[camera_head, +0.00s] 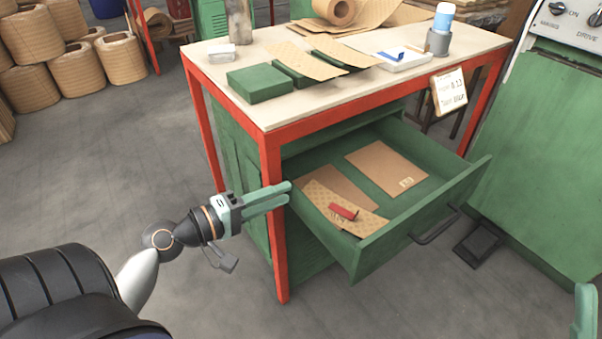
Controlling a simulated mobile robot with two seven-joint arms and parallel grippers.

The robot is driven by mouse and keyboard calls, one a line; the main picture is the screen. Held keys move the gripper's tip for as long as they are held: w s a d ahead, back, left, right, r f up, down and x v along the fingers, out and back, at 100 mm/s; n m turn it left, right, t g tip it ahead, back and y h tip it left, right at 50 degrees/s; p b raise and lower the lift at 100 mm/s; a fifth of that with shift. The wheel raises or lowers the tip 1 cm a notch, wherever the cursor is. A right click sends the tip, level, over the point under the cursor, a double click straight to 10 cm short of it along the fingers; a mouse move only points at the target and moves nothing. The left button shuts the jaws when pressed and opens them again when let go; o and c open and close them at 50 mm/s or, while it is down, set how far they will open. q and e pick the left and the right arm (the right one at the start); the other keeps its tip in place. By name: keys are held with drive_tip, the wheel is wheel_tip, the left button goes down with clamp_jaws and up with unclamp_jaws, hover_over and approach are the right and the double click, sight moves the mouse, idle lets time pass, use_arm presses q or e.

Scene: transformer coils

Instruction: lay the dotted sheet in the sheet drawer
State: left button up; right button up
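The dotted sheet (318,198) is a tan sheet with small dots. It lies inside the open green sheet drawer (425,220), at the drawer's near left. A small red object (343,211) rests on it. My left gripper (289,194) is beside the table's front leg, at the drawer's left side. Its two green fingers point at the drawer and stand a little apart, with nothing seen between them. Of my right gripper (585,310), only one green finger shows at the lower right edge; the rest is out of frame.
A plain tan sheet (340,182) and a labelled tan sheet (385,166) lie in the drawer. The red-framed table (330,98) holds green blocks (259,83), tan strips, a paper roll and a cup. A green machine (545,150) stands right. A black pedal (479,243) is on the floor.

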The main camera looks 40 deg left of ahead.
use_arm(q)
drive_tip(key=d+r+m+t, duration=0.6)
drive_tip(key=d+r+m, duration=0.35)
drive_tip(key=m, duration=0.25)
drive_tip(key=s+d+r+m+h, duration=0.8)
drive_tip(key=d+r+m+h, duration=0.1)
drive_tip(key=m, duration=0.3)
drive_tip(key=shift+d+r+m, duration=0.15)
drive_tip(key=shift+r+m, duration=0.05)
drive_tip(key=shift+m, duration=0.2)
